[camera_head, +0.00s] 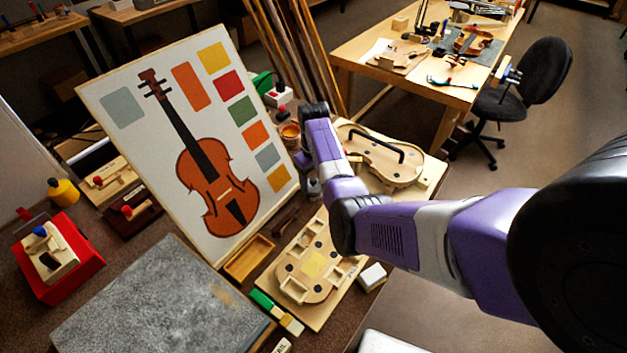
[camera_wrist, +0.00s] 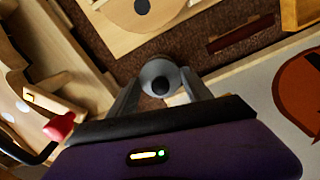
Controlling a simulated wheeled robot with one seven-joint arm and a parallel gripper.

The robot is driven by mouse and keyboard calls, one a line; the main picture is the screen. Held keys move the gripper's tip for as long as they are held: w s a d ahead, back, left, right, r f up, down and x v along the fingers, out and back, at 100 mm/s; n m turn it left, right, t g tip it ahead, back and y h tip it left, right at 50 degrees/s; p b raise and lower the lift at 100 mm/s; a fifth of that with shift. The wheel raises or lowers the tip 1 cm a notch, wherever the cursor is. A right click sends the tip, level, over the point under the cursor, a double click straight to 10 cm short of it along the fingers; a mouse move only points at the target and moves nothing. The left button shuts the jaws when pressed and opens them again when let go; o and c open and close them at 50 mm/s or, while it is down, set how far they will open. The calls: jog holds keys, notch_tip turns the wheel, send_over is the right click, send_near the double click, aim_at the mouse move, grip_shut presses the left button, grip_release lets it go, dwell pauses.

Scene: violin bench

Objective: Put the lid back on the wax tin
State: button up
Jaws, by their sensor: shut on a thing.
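In the wrist view my gripper (camera_wrist: 160,88) has its two fingers closed on the sides of a grey round piece (camera_wrist: 158,69) with a dark round centre. I take this piece for the lid; its underside is hidden. In the head view a small round orange-brown container (camera_head: 290,132) stands behind my arm, beside the picture board. It may be the wax tin, but it is too small to be sure. No open tin shows clearly under the held piece in the wrist view.
A tall board with a violin picture (camera_head: 132,109) leans left of my arm. A wooden violin-shaped form (camera_head: 318,262) lies in front, and another violin body (camera_head: 385,165) lies to the right. A small wooden tray (camera_head: 249,258) and a grey slab (camera_head: 160,305) take up the front left.

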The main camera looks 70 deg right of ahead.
dwell(0.8)
jog(key=o, duration=1.4)
jog(key=o, duration=0.4)
jog(key=shift+r, duration=0.1)
jog(key=shift+r+p, duration=2.3)
jog(key=shift+p, duration=0.15)
jog(key=shift+r+p, duration=0.3)
jog(key=shift+r, duration=0.8)
